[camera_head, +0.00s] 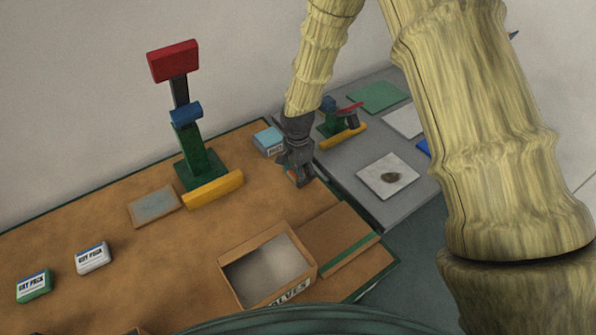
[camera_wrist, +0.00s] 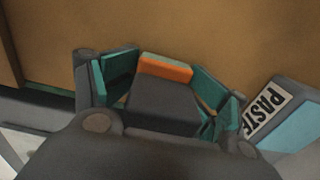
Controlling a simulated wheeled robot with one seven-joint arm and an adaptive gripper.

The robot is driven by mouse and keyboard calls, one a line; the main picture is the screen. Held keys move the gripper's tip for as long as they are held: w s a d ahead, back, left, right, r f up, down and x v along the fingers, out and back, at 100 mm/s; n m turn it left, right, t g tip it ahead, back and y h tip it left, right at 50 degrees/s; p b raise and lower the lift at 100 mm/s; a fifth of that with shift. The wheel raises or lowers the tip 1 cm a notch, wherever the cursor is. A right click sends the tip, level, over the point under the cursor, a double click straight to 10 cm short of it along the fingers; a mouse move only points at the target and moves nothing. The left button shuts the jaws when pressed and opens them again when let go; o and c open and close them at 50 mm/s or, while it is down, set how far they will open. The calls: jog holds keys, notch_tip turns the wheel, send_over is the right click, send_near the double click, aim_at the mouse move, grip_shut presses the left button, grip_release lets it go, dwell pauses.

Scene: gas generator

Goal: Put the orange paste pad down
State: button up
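My gripper (camera_head: 297,174) points down over the right part of the brown table, close to its edge with the grey table. The wrist view shows its two teal-lined fingers (camera_wrist: 164,68) on either side of the orange paste pad (camera_wrist: 166,69), with their tips against its sides. The pad has a grey top and an orange front. In the head view only a small bit of orange shows between the fingers. The pad is low over the table; I cannot tell if it touches. A light blue box marked PASTE (camera_wrist: 296,112) stands beside the gripper; it also shows in the head view (camera_head: 268,141).
An open carton (camera_head: 312,262) stands at the front, its flap out to the right. A red, blue and green stand (camera_head: 192,150) with a yellow bar (camera_head: 213,189) is left of my gripper. The grey table (camera_head: 350,190) holds a smaller coloured stand (camera_head: 338,125) and flat plates.

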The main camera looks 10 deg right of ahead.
jog(key=shift+s+r, duration=0.1)
dwell(0.5)
jog(key=shift+r, duration=0.65)
notch_tip(320, 180, up, 12)
jog(key=shift+f+b, duration=0.1)
jog(key=shift+b, duration=0.95)
